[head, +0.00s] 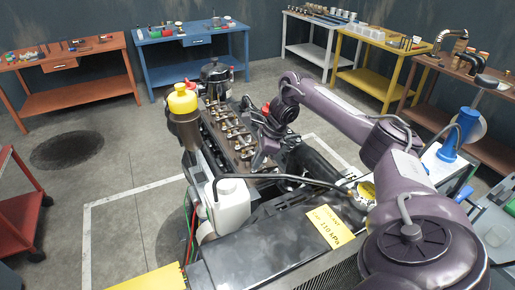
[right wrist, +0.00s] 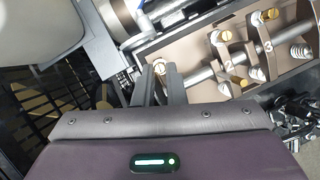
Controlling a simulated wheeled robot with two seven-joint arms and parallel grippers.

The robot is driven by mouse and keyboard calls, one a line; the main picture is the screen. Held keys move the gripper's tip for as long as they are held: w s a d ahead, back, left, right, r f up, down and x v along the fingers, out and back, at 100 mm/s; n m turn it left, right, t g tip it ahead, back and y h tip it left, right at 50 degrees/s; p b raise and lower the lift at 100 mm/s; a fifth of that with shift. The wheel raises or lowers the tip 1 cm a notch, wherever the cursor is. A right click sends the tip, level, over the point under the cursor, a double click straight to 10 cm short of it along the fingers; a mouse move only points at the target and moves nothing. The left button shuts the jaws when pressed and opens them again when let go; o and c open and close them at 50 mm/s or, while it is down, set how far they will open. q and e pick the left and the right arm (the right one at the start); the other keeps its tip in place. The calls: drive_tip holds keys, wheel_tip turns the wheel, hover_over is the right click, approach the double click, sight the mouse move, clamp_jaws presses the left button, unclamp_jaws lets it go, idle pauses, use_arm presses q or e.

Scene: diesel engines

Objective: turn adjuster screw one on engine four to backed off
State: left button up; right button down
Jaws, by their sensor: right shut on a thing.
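The engine (head: 215,150) stands in the middle of the head view with its row of rockers and brass adjuster screws uncovered. My right gripper (head: 262,156) reaches down to the near end of that row. In the right wrist view its two grey fingers (right wrist: 160,72) are shut on a small screw head, adjuster screw one (right wrist: 159,67), at the left end of the row. Its number is hidden. The rockers marked 2 (right wrist: 228,52) and 3 (right wrist: 265,45) lie to its right, with brass screws. The screw's turn position cannot be told. My left gripper is out of view.
A yellow-capped container (head: 183,100) and a white bottle (head: 232,206) stand beside the rockers. A black hose (head: 290,180) crosses near the gripper. A yellow 110 kPa label (head: 330,226) lies in front. Workbenches line the walls; the floor at left is mostly clear.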

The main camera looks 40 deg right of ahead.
drive_tip(key=shift+w+r+n+y+p, duration=0.2)
drive_tip(key=shift+r+n+y+p, duration=0.1)
drive_tip(key=shift+n+p, duration=0.7)
drive_tip(key=shift+d+f+n+g+p, duration=0.1)
drive_tip(key=shift+f+n+g+p, duration=0.05)
drive_tip(key=shift+n+g+p, duration=0.3)
drive_tip(key=c, duration=1.5)
unclamp_jaws()
drive_tip(key=shift+f, duration=0.1)
drive_tip(key=shift+v, duration=3.95)
